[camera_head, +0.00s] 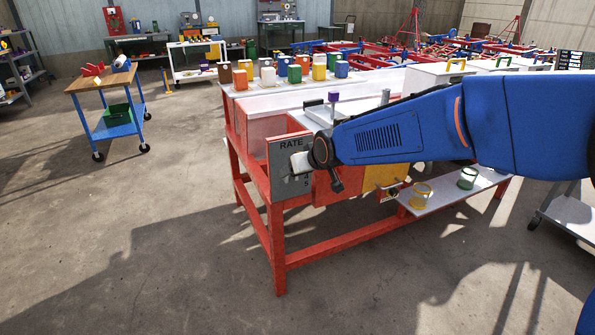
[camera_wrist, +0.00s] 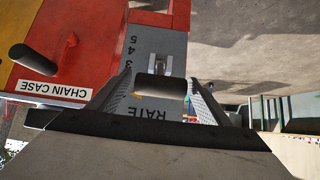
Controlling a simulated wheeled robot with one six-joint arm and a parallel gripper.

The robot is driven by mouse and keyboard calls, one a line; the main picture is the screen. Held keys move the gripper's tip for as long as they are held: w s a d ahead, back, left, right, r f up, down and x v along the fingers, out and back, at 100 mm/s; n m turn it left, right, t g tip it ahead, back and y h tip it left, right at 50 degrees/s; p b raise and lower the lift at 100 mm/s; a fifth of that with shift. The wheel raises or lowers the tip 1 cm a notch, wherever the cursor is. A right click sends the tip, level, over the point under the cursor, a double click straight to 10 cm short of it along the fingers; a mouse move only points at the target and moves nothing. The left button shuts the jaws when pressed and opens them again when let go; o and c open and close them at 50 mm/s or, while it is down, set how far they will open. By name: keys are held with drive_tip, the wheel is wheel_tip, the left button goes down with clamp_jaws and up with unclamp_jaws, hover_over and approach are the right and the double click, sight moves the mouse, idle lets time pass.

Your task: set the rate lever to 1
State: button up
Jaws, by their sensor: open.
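The rate lever shows in the wrist view as a dark cylindrical grip (camera_wrist: 160,88) with a pale metal bracket (camera_wrist: 160,64) behind it. It stands out from the grey rate plate (camera_wrist: 176,48), which appears upside down with "RATE" and the numbers 3, 4 and 5 readable. The lower numbers are hidden, so I cannot tell its exact setting. My gripper (camera_wrist: 161,80) is open, with one finger on each side of the grip and gaps visible. In the head view, my gripper (camera_head: 300,163) is in front of the rate plate (camera_head: 281,155) and hides the lever.
A red chain case (camera_wrist: 88,45) with a black handle (camera_wrist: 34,58) adjoins the plate. The red machine frame (camera_head: 277,245) stands below. A blue cart (camera_head: 115,128) is at left. Open floor lies in front.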

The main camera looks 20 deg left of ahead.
drive_tip(key=v, duration=1.4)
drive_tip(key=shift+d+r, duration=0.15)
drive_tip(key=shift+d, duration=0.05)
drive_tip(key=s+d+m+h, duration=0.3)
drive_tip(key=d+m+h, duration=0.1)
drive_tip(key=d, duration=2.7)
drive_tip(key=s+d+f+m+h, duration=0.1)
drive_tip(key=s+d+f+m, duration=0.2)
drive_tip(key=s+d, duration=0.7)
drive_tip(key=s+d+f+m+g+h, duration=0.1)
drive_tip(key=s+d+f+m+h, duration=0.1)
drive_tip(key=s+d+f, duration=0.5)
drive_tip(key=s+d, duration=0.3)
drive_tip(key=d, duration=0.1)
drive_tip(key=shift+s+d+m+g, duration=0.3)
drive_tip(key=shift+s+d+m, duration=0.05)
drive_tip(key=shift+d+m, duration=0.05)
